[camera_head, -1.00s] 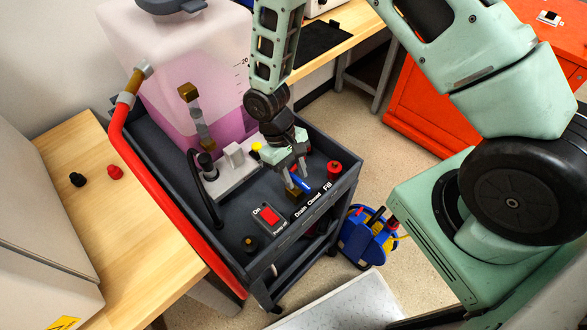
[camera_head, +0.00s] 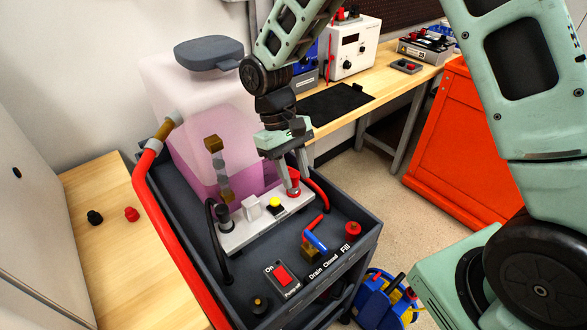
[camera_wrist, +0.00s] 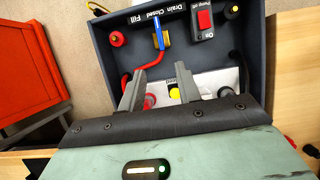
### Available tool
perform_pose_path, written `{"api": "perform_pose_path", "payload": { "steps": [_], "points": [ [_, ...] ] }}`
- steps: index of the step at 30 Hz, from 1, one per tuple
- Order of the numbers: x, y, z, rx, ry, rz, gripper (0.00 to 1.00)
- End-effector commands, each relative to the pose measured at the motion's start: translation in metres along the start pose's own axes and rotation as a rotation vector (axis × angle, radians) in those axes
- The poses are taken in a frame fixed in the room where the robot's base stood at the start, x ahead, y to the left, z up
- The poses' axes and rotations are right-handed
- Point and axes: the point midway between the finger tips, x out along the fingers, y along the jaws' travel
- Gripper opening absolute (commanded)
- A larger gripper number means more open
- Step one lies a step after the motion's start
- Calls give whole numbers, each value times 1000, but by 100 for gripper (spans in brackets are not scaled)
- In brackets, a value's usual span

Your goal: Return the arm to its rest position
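My gripper (camera_head: 293,185) hangs from my arm (camera_head: 278,100) over the cart, in front of the pink tank. It is open, its two fingers apart with nothing held between them. In the wrist view the fingers (camera_wrist: 160,92) are spread above the white block with a yellow button (camera_wrist: 175,94). The blue valve handle (camera_head: 316,241) on its brass body stands apart from the gripper, nearer the cart's front. In the wrist view the handle (camera_wrist: 158,34) lies near the Drain and Closed labels.
The dark cart (camera_head: 352,215) carries the pink-filled tank (camera_head: 180,120), a red rocker switch (camera_head: 282,275) and hoses. A wooden bench (camera_head: 425,75) with instruments stands behind, a red cabinet (camera_head: 450,140) at right. A blue reel (camera_head: 380,300) stands on the floor by the cart.

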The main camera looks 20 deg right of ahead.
Motion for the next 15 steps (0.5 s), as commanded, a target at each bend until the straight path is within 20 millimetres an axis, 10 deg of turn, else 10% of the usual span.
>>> {"api": "perform_pose_path", "payload": {
  "steps": [15],
  "points": [
    [-6, 0, 0, 0, 0, 0, 34]
  ]
}}
